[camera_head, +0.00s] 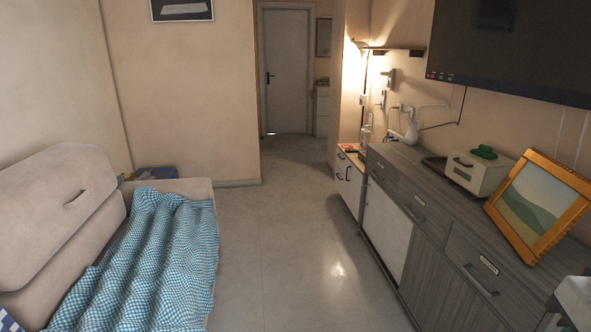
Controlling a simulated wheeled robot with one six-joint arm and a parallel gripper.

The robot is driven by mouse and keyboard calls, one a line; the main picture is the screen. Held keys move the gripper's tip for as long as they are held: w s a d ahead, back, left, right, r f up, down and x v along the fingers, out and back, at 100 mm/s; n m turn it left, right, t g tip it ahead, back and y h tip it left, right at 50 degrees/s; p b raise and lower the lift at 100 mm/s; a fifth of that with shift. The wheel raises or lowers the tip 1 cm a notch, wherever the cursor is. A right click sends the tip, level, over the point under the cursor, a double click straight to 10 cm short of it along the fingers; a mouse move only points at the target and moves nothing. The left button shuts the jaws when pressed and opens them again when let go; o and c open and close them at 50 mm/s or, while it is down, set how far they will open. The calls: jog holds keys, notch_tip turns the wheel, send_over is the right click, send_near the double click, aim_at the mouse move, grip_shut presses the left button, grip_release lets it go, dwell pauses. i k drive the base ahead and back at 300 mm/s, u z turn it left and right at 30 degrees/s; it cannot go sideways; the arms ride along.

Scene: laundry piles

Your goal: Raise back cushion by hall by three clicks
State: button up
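A beige sofa stands at the left in the head view, with its far end toward the hallway. Its back cushion (50,205) has a rounded top and a small dark slot or fold on its front face. The cushion leans back toward the left wall. A blue-and-white checked blanket (150,255) lies rumpled over the seat and hangs over the front edge. The near part of the sofa is cut off by the picture's edge.
A grey sideboard (430,225) lines the right wall, holding a gold-framed picture (540,207) and a white box (478,174). A blue container (155,173) is behind the sofa's far end. The tiled floor (290,235) between is clear toward the hall door (287,70).

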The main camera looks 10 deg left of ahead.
aim_at(46, 197)
jog(key=z, duration=0.05)
jog(key=i, duration=2)
jog(key=u, duration=0.95)
jog(key=i, duration=1.4)
jog(key=u, duration=1.25)
jog(key=i, duration=0.5)
jog(key=u, duration=0.3)
